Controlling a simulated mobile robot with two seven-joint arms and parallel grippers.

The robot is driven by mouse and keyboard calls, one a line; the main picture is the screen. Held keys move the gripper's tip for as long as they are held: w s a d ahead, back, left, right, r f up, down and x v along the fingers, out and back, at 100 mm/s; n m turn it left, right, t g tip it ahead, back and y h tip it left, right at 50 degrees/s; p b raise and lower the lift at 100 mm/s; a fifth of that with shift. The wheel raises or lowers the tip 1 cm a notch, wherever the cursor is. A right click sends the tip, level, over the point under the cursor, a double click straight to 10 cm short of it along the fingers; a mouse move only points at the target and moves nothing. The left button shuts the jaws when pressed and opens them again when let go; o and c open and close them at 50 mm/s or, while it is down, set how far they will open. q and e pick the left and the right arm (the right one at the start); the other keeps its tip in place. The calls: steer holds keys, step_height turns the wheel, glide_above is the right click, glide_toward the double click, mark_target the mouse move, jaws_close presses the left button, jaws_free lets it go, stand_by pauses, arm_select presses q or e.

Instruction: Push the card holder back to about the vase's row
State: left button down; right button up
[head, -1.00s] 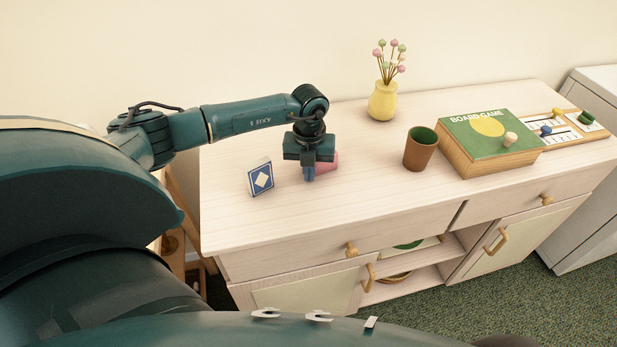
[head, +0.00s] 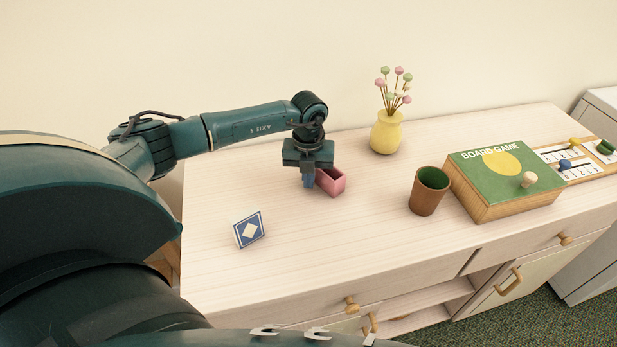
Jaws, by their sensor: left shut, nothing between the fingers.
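The card holder, which I take to be the small pink open-topped box (head: 332,182), stands upright on the pale wooden cabinet top (head: 300,240). It is nearer the front edge than the yellow vase (head: 386,133), which holds several pink and green ball-shaped flowers at the back. My left gripper (head: 308,183) points down with its fingers shut and empty, low over the top at the box's left front side. The fingers hide part of the box. I cannot tell whether they touch it. My right gripper is not in view.
A blue-and-white diamond card (head: 249,230) stands at the front left. A brown cup (head: 429,191) and a green board game box (head: 505,175) are to the right, with a number board (head: 580,160) beyond. The top between card and cup is clear.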

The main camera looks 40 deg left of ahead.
arm_select(q)
steer(key=shift+f, duration=0.1)
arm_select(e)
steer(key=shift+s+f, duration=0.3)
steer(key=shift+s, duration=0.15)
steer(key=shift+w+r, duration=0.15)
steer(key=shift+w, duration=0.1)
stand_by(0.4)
arm_select(q)
steer(key=shift+s, duration=0.1)
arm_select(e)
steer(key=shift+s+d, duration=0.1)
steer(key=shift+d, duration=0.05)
